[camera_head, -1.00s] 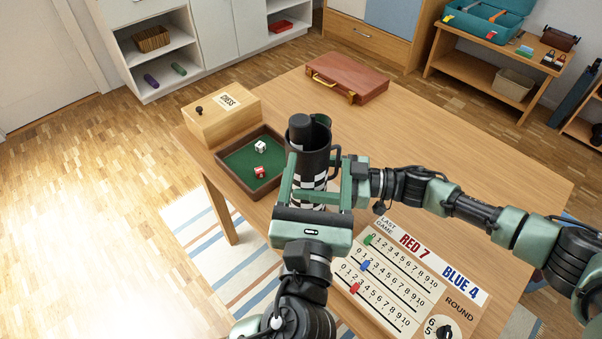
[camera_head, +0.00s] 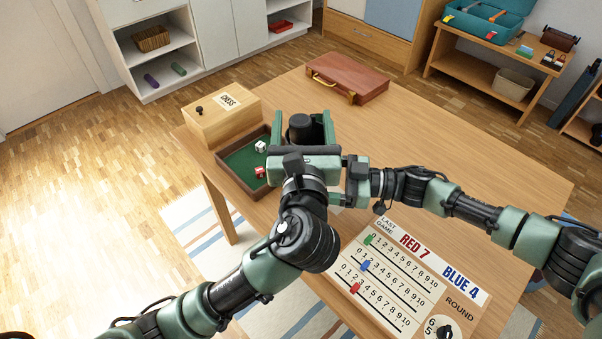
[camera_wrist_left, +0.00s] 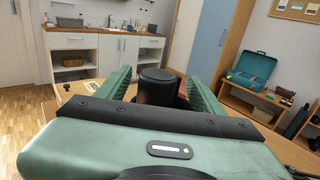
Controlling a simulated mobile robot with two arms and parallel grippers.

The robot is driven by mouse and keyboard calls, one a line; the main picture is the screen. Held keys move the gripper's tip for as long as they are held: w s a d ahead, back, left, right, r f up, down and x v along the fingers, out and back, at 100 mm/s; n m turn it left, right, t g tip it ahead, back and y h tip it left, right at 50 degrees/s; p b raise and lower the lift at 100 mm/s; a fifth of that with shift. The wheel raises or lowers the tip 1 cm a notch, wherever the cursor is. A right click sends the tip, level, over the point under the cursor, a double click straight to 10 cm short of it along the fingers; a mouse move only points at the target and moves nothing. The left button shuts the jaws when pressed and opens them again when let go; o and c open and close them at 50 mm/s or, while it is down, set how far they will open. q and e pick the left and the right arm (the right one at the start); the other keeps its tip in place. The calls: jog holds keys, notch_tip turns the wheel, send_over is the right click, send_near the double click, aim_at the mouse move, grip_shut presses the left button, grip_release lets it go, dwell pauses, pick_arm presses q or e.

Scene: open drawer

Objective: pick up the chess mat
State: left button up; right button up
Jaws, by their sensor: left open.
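A dark upright cylinder (camera_head: 300,126), which I take to be the rolled chess mat, stands on the table near its left end. It also shows in the left wrist view (camera_wrist_left: 158,88). My left gripper (camera_head: 302,118) is open, with one green finger on each side of the cylinder. I cannot tell whether the fingers touch it. The cylinder's lower part and a dark rim behind it are mostly hidden by the gripper. My right gripper (camera_head: 345,190) is just to the right of the left one; its fingers are largely hidden.
A green-lined dice tray (camera_head: 229,184) and a wooden chess box (camera_head: 222,122) are close on the left. A score board (camera_head: 405,275) lies at the front right. A brown case (camera_head: 348,77) lies at the back. The table's right middle is clear.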

pick_arm(q)
jog(key=shift+w, duration=0.8)
grip_shut()
notch_tip(320, 180, up, 29)
dwell(0.6)
jog(key=shift+f, duration=0.1)
pick_arm(e)
jog(key=o, duration=1.5)
